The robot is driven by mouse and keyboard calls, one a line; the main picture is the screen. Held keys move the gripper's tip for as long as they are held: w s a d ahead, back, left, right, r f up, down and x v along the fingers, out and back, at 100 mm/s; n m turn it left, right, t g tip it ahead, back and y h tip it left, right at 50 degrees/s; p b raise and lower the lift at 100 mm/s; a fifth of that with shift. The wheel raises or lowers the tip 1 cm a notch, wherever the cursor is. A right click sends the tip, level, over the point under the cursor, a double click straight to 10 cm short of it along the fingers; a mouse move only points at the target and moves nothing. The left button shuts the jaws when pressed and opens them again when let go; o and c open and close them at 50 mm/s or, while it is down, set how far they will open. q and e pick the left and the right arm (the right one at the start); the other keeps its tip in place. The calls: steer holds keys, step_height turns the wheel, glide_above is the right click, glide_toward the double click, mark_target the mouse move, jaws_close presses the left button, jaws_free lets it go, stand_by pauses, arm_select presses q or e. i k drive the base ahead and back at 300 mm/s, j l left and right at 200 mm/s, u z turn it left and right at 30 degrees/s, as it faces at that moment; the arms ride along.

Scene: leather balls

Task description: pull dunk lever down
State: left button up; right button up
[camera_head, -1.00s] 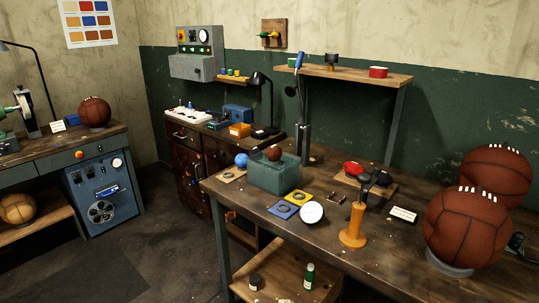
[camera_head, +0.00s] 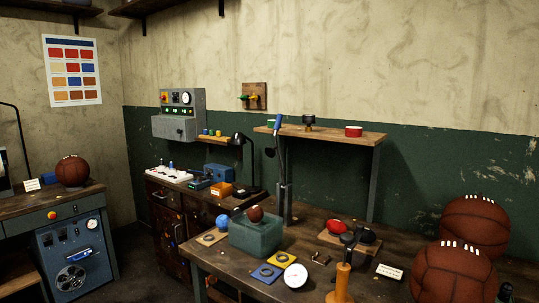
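A lever with a blue handle (camera_head: 277,125) rises from a dark metal post (camera_head: 285,203) on the workbench. The handle end points up, near the shelf's left end. A green tank (camera_head: 256,238) stands just in front and left of the post, with a small brown ball (camera_head: 255,214) at its top. Neither of my grippers is in view.
A wooden shelf (camera_head: 330,135) on a metal leg stands behind the lever. Two large leather balls (camera_head: 453,272) sit at right. A white gauge (camera_head: 295,276), blue and yellow pads and an orange-handled tool (camera_head: 343,281) lie or stand in front. A black lamp (camera_head: 245,160) stands left.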

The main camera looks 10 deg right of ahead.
mark_target(271, 153)
steer(key=i+j+z, duration=0.1)
steer(key=z, duration=0.55)
steer(key=i+j+z, duration=0.25)
steer(key=j+z, duration=0.25)
steer(key=j, duration=0.15)
steer(key=i+j+z, duration=0.1)
steer(key=j+z, duration=0.15)
steer(key=j, duration=0.15)
steer(key=j+z, duration=0.2)
steer(key=j, duration=0.2)
steer(key=i, duration=0.05)
